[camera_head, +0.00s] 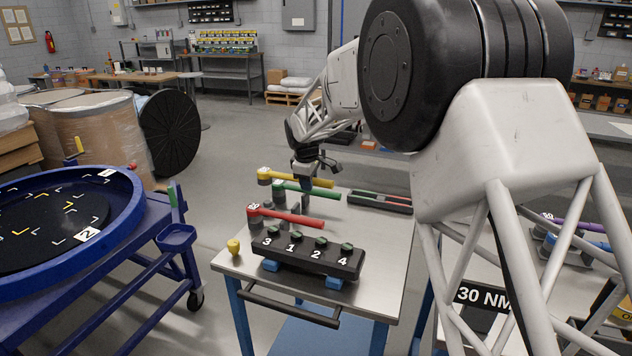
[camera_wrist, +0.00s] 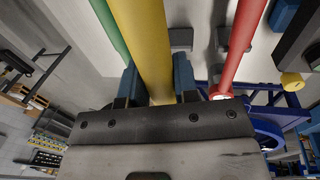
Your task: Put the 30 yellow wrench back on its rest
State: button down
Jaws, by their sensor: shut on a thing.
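The green wrench (camera_head: 318,191) lies just in front of the yellow one, and the red wrench (camera_head: 290,217) is nearer the front. Dark rest blocks (camera_wrist: 180,38) show on the table top. Whether the yellow wrench touches a rest is unclear.
A black block (camera_head: 308,255) numbered 3, 1, 2, 4 stands at the table's front, with a yellow knob-like piece (camera_head: 233,246) beside it. A dark tray (camera_head: 380,201) lies at the back right. A blue round drum fixture (camera_head: 130,205) stands left. A 30 NM sign (camera_head: 483,297) is at right.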

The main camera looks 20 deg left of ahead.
jog(key=shift+f, duration=0.1)
dwell(0.4)
jog(key=shift+f, duration=4.2)
dwell(0.8)
jog(key=c, duration=0.8)
grip_release()
jog(key=shift+f, duration=0.1)
jog(key=shift+s+d+r, duration=0.1)
jog(key=shift+s+r, duration=0.15)
jog(key=shift+r, duration=1.05)
jog(key=shift+s+r, duration=0.25)
jog(key=shift+r, duration=1.05)
jog(key=shift+s+d+r, duration=0.1)
jog(key=shift+s+r, duration=0.15)
jog(key=shift+r, duration=1.05)
